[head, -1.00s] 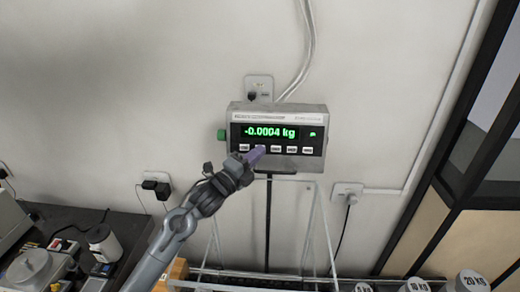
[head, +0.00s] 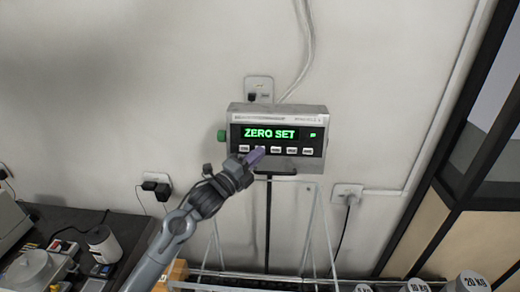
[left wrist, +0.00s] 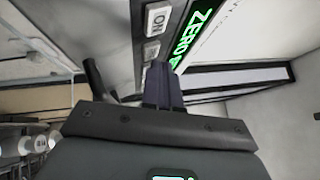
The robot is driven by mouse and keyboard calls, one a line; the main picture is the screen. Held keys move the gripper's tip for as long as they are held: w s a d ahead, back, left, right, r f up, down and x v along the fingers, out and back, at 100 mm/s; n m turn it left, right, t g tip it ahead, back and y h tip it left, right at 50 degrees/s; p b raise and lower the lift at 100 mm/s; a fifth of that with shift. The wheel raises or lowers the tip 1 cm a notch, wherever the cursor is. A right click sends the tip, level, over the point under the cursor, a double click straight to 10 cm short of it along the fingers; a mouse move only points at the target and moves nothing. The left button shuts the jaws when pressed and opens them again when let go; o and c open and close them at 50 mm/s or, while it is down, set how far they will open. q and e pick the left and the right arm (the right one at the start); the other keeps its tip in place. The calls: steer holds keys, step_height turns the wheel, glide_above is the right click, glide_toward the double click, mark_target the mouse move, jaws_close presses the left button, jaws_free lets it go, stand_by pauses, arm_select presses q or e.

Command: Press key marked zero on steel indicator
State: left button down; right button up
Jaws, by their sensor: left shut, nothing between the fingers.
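The steel indicator (head: 278,112) stands on a post against the wall, its green display (head: 270,133) reading "ZERO SET". A row of several white keys runs below the display. My left gripper (head: 257,154) is shut and empty, its purple fingertips at the second key from the left, mostly covering it. In the left wrist view the fingertips (left wrist: 162,82) are at the key row, beside a white key (left wrist: 152,51); a key marked "ON" (left wrist: 158,18) shows further along. Whether the tips touch the key cannot be told. My right gripper is not in view.
A dark bench (head: 125,240) at lower left holds a scale and a white jar (head: 103,243). Wall sockets with plugs (head: 347,195) flank the post. Several weights (head: 467,284) stand at lower right.

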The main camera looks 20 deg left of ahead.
arm_select(q)
steer(key=shift+s+d+r, duration=0.1)
steer(key=shift+s+r, duration=0.05)
steer(key=shift+s, duration=0.25)
steer(key=shift+s, duration=0.1)
steer(key=shift+s+d+r+p, duration=0.2)
steer(key=shift+s+p, duration=0.05)
steer(key=shift+s, duration=0.5)
steer(key=shift+s+d+r+p, duration=0.25)
steer(key=shift+s+p, duration=0.05)
steer(key=shift+s, duration=0.4)
steer(key=shift+s+d+r+p, duration=0.2)
steer(key=shift+s+p, duration=0.05)
steer(key=shift+s, duration=0.5)
steer(key=shift+s+r, duration=0.1)
